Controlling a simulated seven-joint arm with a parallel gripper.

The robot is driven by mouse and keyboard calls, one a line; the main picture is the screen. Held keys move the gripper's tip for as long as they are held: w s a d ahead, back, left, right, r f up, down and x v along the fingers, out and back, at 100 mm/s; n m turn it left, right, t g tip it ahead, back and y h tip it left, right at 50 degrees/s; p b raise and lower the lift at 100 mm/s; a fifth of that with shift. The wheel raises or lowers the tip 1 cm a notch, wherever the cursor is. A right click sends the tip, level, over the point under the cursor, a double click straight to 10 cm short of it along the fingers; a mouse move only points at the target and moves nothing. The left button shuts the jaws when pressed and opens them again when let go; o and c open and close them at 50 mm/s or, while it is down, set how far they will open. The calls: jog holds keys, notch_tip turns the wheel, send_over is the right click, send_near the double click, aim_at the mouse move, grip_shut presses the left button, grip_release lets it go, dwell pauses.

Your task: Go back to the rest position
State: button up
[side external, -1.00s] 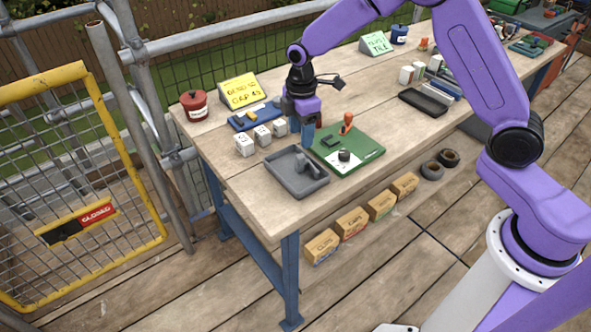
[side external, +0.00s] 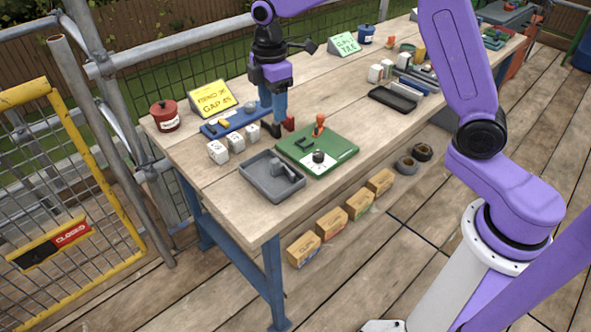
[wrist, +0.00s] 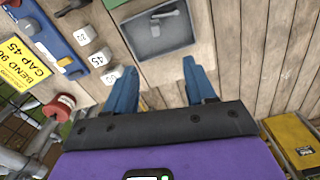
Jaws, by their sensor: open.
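My gripper (side external: 280,128) hangs above the workbench (side external: 225,185), pointing down, with its two blue fingers apart and nothing between them. In the side view it appears behind the green board (side external: 342,152) and to the right of the white numbered cubes (side external: 237,142). In the wrist view the fingers (wrist: 160,85) stand apart, with bare wood and part of the grey tray (wrist: 163,60) beyond them. A grey piece lies in that tray. The green board carries an orange-handled tool (side external: 319,126) and a black knob on a white patch (side external: 319,158).
A black tray (side external: 392,98) and several small items fill the right. Boxes (side external: 331,222) sit below. The bench front is partly clear.

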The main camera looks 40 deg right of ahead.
jog(key=s+d+m, duration=0.1)
jog(key=s+d, duration=0.2)
jog(key=s, duration=1.4)
jog(key=s+d+r+m, duration=0.1)
jog(key=s+d, duration=0.3)
jog(key=s, duration=1.3)
jog(key=shift+s+r+m, duration=0.2)
jog(key=shift+s+m, duration=0.05)
jog(key=shift+m, duration=0.45)
